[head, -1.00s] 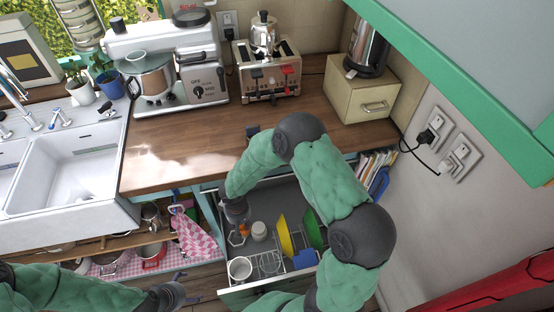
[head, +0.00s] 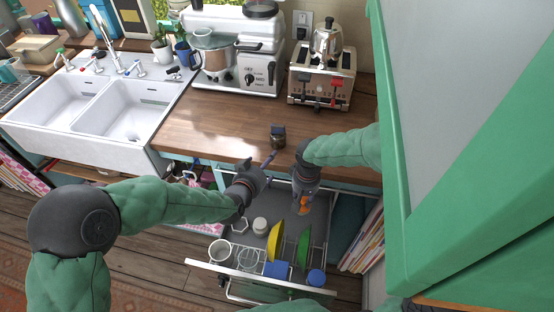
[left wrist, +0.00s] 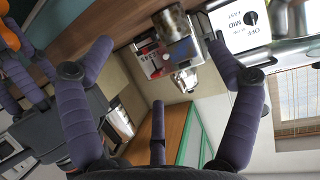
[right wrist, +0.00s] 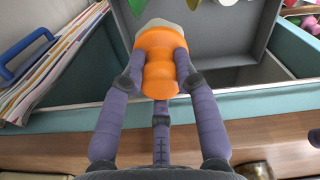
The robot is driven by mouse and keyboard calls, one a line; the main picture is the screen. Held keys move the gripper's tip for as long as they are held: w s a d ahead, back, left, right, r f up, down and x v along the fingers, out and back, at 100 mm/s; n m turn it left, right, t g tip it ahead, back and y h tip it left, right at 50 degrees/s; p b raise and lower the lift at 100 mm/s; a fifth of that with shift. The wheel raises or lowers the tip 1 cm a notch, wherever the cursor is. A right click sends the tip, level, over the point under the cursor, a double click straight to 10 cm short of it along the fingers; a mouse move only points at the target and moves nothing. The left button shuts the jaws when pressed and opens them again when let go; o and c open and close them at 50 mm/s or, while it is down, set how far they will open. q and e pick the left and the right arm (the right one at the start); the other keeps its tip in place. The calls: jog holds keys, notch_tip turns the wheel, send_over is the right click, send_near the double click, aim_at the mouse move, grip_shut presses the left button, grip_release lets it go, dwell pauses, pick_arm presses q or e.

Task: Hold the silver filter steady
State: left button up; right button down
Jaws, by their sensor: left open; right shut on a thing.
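A small silver cup-like thing with a dark top (head: 277,136), likely the silver filter, stands on the counter's front edge. It shows shiny in the left wrist view (left wrist: 172,20), beyond the spread fingers. My left gripper (head: 262,168) is open and empty, just below and left of it, apart from it. My right gripper (head: 303,193) is shut on an orange ribbed thing (right wrist: 160,62) with a pale grey end. It holds this over the open drawer, right of and below the silver thing.
The open drawer (head: 240,272) holds a yellow plate (head: 274,242), a green plate (head: 304,248), a blue item (head: 276,269) and white cups. The counter's middle (head: 215,120) is clear. A green-edged cabinet (head: 392,180) is close right.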

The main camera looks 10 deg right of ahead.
aim_at(281, 135)
pick_arm(q)
jog(key=w+d, duration=0.2)
jog(key=w, duration=0.1)
jog(key=w+d+b, duration=0.1)
jog(key=w+d, duration=0.1)
jog(key=w, duration=0.2)
jog(key=w+d, duration=0.3)
jog(key=w, duration=0.1)
jog(key=shift+w+f, duration=0.15)
jog(key=shift+f, duration=0.15)
pick_arm(e)
jog(key=shift+f, duration=0.7)
pick_arm(q)
jog(key=shift+b+x, duration=0.3)
jog(key=shift+x, duration=0.45)
jog(key=c, duration=1)
